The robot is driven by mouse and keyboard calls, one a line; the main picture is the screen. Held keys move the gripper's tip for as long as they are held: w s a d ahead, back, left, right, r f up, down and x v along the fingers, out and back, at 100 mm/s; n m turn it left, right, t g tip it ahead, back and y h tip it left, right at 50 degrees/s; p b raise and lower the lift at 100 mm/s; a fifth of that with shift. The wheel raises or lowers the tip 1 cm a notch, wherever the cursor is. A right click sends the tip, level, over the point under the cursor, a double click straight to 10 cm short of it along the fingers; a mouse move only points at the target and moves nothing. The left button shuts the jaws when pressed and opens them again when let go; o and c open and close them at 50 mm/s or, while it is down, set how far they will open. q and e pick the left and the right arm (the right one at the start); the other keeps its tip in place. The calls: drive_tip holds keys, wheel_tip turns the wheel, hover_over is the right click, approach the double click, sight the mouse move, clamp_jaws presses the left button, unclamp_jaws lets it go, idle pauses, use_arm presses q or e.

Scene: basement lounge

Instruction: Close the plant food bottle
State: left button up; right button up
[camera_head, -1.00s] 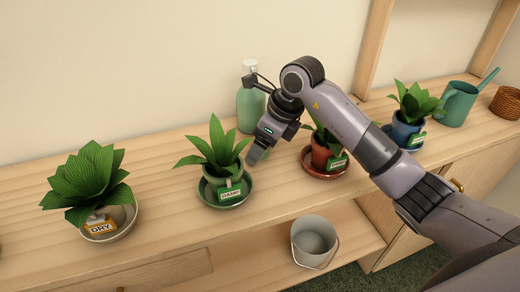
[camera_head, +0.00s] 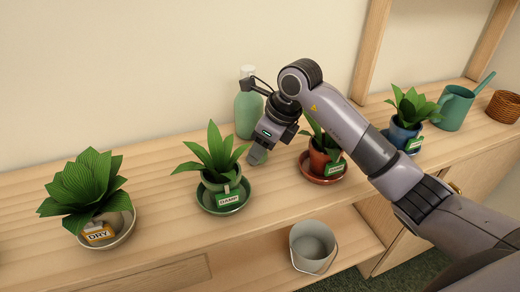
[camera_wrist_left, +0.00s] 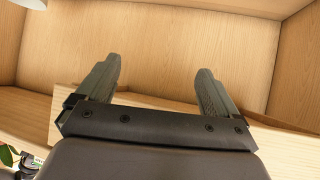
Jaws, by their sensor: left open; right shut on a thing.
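The green plant food bottle (camera_head: 248,115) with a white top (camera_head: 248,72) stands upright at the back of the wooden shelf top, against the wall. My right gripper (camera_head: 256,157) points down in front of the bottle's lower right side, between two potted plants. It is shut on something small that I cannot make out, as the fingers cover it. I cannot tell whether it touches the bottle. My left gripper (camera_wrist_left: 155,80) shows in the left wrist view, open and empty, in front of wooden shelf boards; it is not in the head view.
A green-potted plant (camera_head: 217,165) stands just left of my right gripper. A red-potted plant (camera_head: 322,160) is to its right. Further out are a DRY-tagged plant (camera_head: 84,188), a blue-potted plant (camera_head: 411,106) and a watering can (camera_head: 456,107). A grey bucket (camera_head: 312,241) stands on the lower shelf.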

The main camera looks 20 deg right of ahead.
wheel_tip(320, 180, up, 20)
drive_tip(key=p, duration=0.1)
drive_tip(key=shift+f, duration=0.25)
drive_tip(key=shift+f, duration=0.1)
idle(0.5)
